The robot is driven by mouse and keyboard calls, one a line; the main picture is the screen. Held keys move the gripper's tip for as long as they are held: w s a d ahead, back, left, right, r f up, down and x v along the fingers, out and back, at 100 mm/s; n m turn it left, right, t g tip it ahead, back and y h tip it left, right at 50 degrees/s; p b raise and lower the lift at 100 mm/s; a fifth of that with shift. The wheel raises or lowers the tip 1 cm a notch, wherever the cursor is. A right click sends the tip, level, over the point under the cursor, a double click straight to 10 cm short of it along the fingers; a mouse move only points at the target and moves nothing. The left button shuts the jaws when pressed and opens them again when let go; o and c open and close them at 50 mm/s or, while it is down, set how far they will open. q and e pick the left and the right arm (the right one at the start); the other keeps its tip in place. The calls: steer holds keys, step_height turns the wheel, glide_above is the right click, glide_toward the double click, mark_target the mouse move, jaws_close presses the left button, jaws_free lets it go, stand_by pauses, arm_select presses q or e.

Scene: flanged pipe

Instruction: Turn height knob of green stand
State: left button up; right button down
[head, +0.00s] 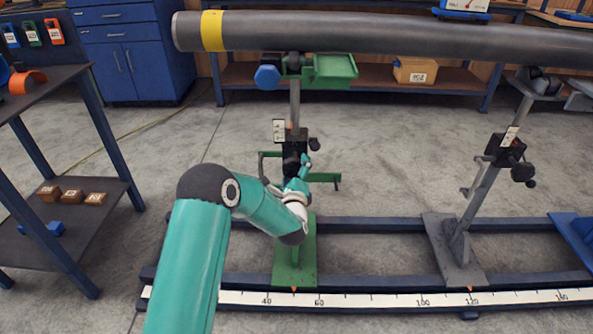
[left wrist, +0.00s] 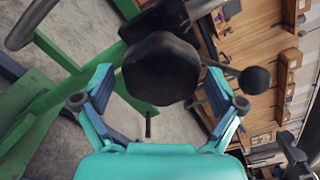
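The green stand (head: 295,252) stands upright on the rail and carries a black clamp block on its grey post under the pipe (head: 380,33). My left gripper (head: 301,170) is at the front of this block and partly hides it. In the left wrist view, a round black knob (left wrist: 160,68) faces the camera. The left gripper's fingers are spread on both sides of it, with visible gaps, and do not grip it. A black ball-ended handle (left wrist: 255,80) lies just beyond the right finger. My right gripper is not in view.
A grey stand (head: 455,250) with a tilted post stands to the right on the same rail. A scale strip (head: 365,299) runs along the front rail. A dark shelf table (head: 75,205) is at the left. The floor between is clear.

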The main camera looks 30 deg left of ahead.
arm_select(q)
steer(key=shift+s+r, duration=0.1)
steer(key=shift+s, duration=0.05)
steer(key=v, duration=1.1)
steer(key=shift+s+d, duration=0.25)
steer(key=shift+s, duration=0.05)
